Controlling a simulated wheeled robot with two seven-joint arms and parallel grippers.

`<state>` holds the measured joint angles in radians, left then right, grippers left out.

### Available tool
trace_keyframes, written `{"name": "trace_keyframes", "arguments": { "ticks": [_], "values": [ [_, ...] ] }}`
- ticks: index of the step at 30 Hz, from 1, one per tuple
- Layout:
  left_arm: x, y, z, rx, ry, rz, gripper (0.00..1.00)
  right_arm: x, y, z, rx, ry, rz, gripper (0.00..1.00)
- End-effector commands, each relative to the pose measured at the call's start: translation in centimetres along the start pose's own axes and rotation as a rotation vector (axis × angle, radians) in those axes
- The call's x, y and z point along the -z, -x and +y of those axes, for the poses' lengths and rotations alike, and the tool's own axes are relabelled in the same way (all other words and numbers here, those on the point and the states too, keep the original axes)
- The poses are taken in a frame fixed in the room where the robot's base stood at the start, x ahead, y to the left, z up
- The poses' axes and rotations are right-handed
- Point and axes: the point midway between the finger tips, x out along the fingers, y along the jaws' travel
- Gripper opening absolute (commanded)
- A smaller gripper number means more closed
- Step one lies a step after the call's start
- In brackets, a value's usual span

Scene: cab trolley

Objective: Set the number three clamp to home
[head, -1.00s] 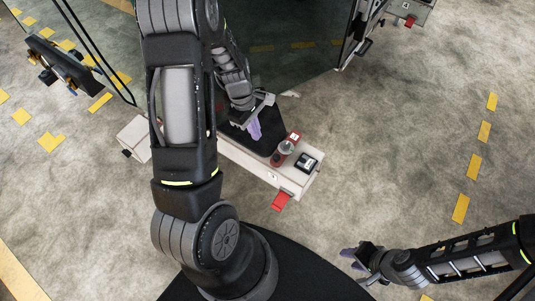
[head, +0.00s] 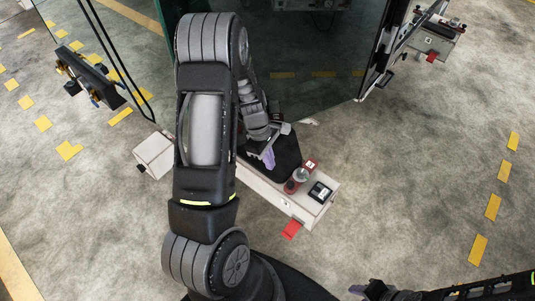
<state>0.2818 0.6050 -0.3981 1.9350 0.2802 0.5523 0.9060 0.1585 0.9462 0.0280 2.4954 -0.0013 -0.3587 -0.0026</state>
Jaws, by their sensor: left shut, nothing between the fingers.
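A pale trolley-like console (head: 285,203) runs beneath my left arm. On its right end stands a red piece with a round grey knob (head: 299,175) and a small white label. Its number is too small to read, so I cannot tell whether this is the number three clamp. My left gripper (head: 268,158), with purple fingertips, is shut and empty, just left of the knob and apart from it. A black padded part lies beneath the gripper. My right gripper (head: 358,290) is at the bottom edge, partly cut off, its jaws unclear.
A black-framed device (head: 320,192) sits right of the knob, and a red tab (head: 291,229) hangs from the console's front. A dark glass panel (head: 310,60) stands behind. Another console (head: 437,37) is at the upper right. The floor at right is clear.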

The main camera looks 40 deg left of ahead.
Motion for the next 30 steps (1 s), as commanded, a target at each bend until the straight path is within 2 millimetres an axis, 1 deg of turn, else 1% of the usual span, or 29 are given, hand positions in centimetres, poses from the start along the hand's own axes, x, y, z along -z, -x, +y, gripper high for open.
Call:
{"name": "trace_keyframes", "arguments": {
  "ticks": [1,5,6,9,15,30],
  "values": [
    [0.1,-1.4,-0.1,0.004,0.002,-0.001,0.00,0.0,-0.3,0.1,0.000,0.000,0.000,0.36],
    [0.1,-4.0,-0.1,0.003,0.003,-0.001,0.00,0.0,-0.6,0.2,0.000,0.000,0.000,0.36],
    [-0.2,-4.5,-0.1,0.003,0.000,-0.002,0.00,0.0,-0.5,0.2,0.000,0.000,0.000,0.36],
    [-2.0,-4.7,0.0,0.001,-0.004,-0.001,0.00,0.0,-0.2,0.1,0.000,0.001,0.000,0.36],
    [-3.5,-5.5,0.0,0.001,-0.001,0.000,0.00,0.0,-0.1,0.0,0.000,0.000,0.000,0.36],
    [-3.8,-5.5,0.0,-0.001,0.005,0.000,0.00,0.0,-0.1,0.0,0.000,0.000,0.000,0.36]
  ]
}}
